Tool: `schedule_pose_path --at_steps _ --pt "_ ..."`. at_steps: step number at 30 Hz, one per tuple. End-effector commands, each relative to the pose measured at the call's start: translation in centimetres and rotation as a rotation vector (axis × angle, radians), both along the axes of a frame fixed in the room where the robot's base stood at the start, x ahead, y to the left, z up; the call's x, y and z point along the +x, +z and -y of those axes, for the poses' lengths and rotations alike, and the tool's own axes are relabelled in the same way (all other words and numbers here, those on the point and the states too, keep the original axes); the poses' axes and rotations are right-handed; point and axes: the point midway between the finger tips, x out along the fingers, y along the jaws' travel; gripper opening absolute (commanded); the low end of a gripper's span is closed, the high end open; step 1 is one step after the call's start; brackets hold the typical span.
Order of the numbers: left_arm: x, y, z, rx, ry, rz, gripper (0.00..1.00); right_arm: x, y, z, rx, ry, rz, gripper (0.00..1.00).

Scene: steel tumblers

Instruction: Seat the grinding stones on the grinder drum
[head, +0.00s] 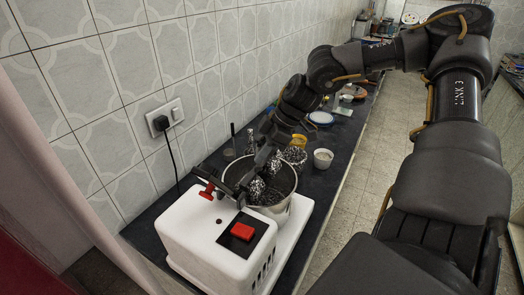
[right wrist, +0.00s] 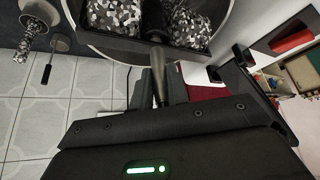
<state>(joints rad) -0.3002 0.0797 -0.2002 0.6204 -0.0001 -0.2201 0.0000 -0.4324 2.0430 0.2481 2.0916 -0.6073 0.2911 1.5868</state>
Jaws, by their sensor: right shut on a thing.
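The grinder is a white box (head: 205,235) with a steel drum (head: 284,208) at its back. The two grinding stones, speckled black and white, show inside the drum's rim, one nearer (head: 257,188) and one farther (head: 273,165). In the right wrist view the stones (right wrist: 194,22) flank a dark bar at the top, within the drum's rim (right wrist: 105,49). My right gripper (head: 261,162) is over the drum, shut on the stones' holder, whose grey shaft (right wrist: 160,78) shows between the fingers. I cannot tell whether the stones touch the drum's floor. My left gripper is not in view.
A red switch (head: 242,231) and a red knob (head: 207,190) are on the grinder. The tiled wall with a socket (head: 160,123) bounds the left.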

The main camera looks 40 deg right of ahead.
Motion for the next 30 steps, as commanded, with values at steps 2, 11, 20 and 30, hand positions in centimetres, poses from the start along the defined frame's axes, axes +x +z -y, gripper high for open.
schedule_pose_path --at_steps 2,11,20,30 --pt "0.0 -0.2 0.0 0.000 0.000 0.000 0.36 0.1 0.0 -0.1 0.002 0.002 0.006 0.00" --pt "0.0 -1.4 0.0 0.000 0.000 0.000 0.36 0.1 -1.3 -0.1 0.002 0.002 0.006 0.00" --pt "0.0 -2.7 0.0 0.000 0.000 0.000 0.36 0.1 -2.7 -0.1 0.001 0.001 0.006 0.00" --pt "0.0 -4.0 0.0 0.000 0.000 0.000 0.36 0.1 -4.1 -0.1 0.001 0.001 0.006 0.00"
